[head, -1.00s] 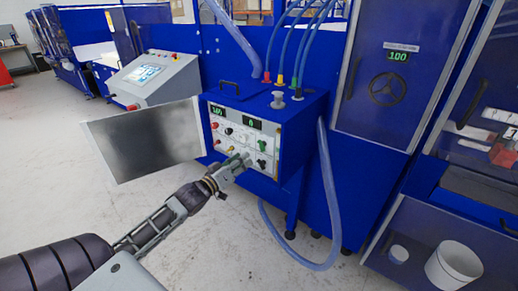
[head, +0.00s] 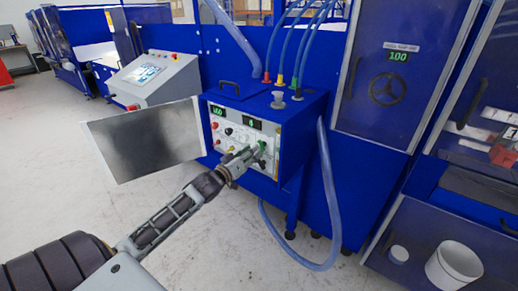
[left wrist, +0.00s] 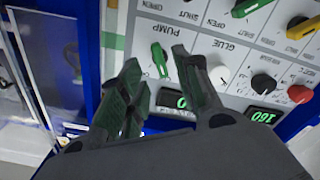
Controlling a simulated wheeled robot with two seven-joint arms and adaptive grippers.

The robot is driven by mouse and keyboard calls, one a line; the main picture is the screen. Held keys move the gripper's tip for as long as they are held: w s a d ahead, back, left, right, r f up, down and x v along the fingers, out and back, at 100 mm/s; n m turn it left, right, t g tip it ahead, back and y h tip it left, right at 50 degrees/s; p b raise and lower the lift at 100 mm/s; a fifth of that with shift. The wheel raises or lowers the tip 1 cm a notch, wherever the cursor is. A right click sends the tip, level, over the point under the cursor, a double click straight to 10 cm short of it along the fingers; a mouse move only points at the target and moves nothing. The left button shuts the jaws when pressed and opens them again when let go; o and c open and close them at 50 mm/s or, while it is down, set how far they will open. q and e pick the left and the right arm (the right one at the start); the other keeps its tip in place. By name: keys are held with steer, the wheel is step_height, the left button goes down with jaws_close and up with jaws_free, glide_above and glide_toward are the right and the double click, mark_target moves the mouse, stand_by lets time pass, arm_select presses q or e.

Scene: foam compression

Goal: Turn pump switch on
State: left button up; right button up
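The green pump switch (left wrist: 160,61) sits on the white control panel beside the word PUMP, in the left wrist view, where the panel appears upside down. My left gripper (left wrist: 157,59) is open, with one finger on each side of the switch. I cannot tell whether the fingers touch it. In the head view my left gripper (head: 256,154) reaches the right part of the panel (head: 225,144) on the blue box and hides several of its controls. My right gripper is not in view.
Other knobs stand close by: a white knob (left wrist: 220,75), a black knob (left wrist: 264,84) and a red knob (left wrist: 300,94). An open metal door (head: 145,142) stands left of the box. A blue hose (head: 331,200) hangs to its right. A white bucket (head: 453,265) is at lower right.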

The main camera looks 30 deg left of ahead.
mark_target(261, 146)
arm_select(q)
steer(key=shift+w+d, duration=0.2)
steer(key=shift+w, duration=2.35)
steer(key=c, duration=0.7)
jaws_close()
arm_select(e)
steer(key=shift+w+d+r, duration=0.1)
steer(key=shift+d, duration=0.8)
